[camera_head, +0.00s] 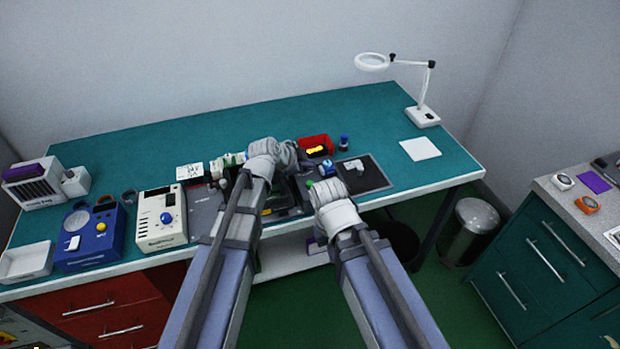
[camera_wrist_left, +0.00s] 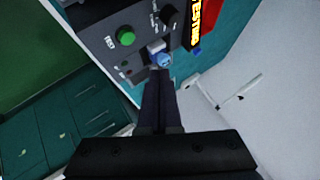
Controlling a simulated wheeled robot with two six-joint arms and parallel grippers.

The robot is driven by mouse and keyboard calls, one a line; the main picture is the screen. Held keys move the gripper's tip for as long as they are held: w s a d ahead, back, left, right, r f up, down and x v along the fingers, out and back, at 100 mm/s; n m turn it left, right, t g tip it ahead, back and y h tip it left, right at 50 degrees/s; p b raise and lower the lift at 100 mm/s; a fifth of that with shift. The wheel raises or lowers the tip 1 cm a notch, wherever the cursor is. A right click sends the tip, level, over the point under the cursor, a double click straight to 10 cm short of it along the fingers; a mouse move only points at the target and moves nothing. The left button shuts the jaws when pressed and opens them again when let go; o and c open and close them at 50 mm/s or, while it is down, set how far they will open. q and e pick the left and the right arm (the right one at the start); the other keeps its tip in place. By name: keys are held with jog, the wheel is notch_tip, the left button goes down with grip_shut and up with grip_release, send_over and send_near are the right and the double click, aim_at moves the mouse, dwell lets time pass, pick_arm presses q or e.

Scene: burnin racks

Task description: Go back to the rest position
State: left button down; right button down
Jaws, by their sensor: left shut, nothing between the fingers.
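My left arm reaches over the workbench (camera_head: 250,118). Its grey gripper (camera_head: 300,166) is at the test station in the middle of the bench, and its tips are hard to make out in the head view. In the left wrist view the dark fingers (camera_wrist_left: 160,78) are together and empty. Their tips appear close to a blue-and-white part (camera_wrist_left: 163,58) on the dark panel (camera_wrist_left: 112,62); I cannot tell whether they touch it. My right arm's wrist is at the bench's front edge; its fingers cannot be made out.
A green button (camera_wrist_left: 125,38) and a lit yellow display (camera_wrist_left: 196,22) are on the panel. A red bin (camera_head: 314,142) stands behind. A magnifier lamp (camera_head: 422,114), white pad (camera_head: 420,148) and instruments line the bench. Green drawers (camera_head: 545,262) and a bin (camera_head: 470,232) stand at right.

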pick_arm(q)
jog(key=shift+s+f, duration=0.1)
dwell(0.7)
jog(key=s+a+f+n+g+y, duration=0.1)
jog(key=s+n, duration=0.3)
jog(key=s, duration=0.4)
jog(key=s+a+f+n+g+y, duration=0.2)
jog(key=s+f+n+g+y, duration=0.1)
jog(key=s, duration=0.6)
jog(key=s+a+f+n+g+y, duration=0.2)
jog(key=s+n, duration=0.3)
jog(key=s, duration=0.3)
jog(key=shift+s+f+g+y, duration=0.2)
jog(key=shift+s+g+y, duration=0.2)
jog(key=shift+g, duration=0.5)
